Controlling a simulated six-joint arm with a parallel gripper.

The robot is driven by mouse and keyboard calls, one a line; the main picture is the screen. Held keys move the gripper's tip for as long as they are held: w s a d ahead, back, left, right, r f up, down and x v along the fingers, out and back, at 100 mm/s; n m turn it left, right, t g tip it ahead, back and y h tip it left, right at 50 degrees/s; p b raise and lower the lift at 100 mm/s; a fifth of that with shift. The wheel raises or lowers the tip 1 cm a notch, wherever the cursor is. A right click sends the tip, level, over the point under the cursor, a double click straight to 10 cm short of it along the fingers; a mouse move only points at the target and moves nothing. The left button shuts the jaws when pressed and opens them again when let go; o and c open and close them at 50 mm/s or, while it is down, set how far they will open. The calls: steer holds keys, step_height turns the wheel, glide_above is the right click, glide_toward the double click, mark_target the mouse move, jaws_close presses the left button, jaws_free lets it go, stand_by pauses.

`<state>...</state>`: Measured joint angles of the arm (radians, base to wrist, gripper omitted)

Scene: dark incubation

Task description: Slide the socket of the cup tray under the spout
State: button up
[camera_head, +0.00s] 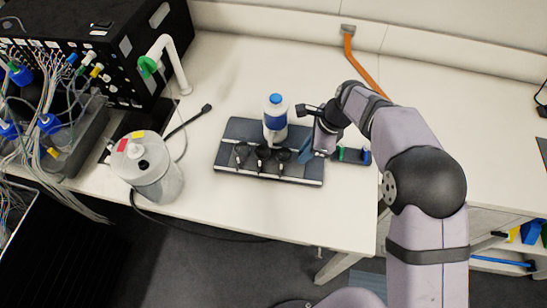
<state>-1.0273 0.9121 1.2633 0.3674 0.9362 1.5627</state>
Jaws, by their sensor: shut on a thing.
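A narrow dark tray (352,157) with a green and a blue piece on it, which looks like the cup tray, lies at the right edge of a wide grey ribbed platform. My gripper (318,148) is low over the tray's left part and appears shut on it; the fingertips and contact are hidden. A blue-grey piece (304,154) shows just left of my gripper; I cannot tell what it belongs to. The platform (233,131) bears several black stemmed fittings (263,154) along its front. I cannot tell which part is the spout.
A white bottle with a blue band and cap (275,120) stands upright on the platform. A clear canister (150,170), a white bent pipe with a green end (170,62) and a black cabled box (100,45) are at left. The bench (225,75) behind the platform is clear.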

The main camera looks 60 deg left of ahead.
mark_target(291, 151)
steer(key=shift+s+a, duration=0.3)
steer(key=shift+a, duration=0.05)
steer(key=shift+s, duration=0.1)
steer(key=shift+s+a+p, duration=0.6)
steer(key=shift+s+a, duration=0.45)
steer(key=o, duration=0.6)
steer(key=shift+w+d+p, duration=0.4)
steer(key=shift+w+d, duration=1.7)
steer(key=shift+w, duration=0.15)
steer(key=shift+r, duration=0.1)
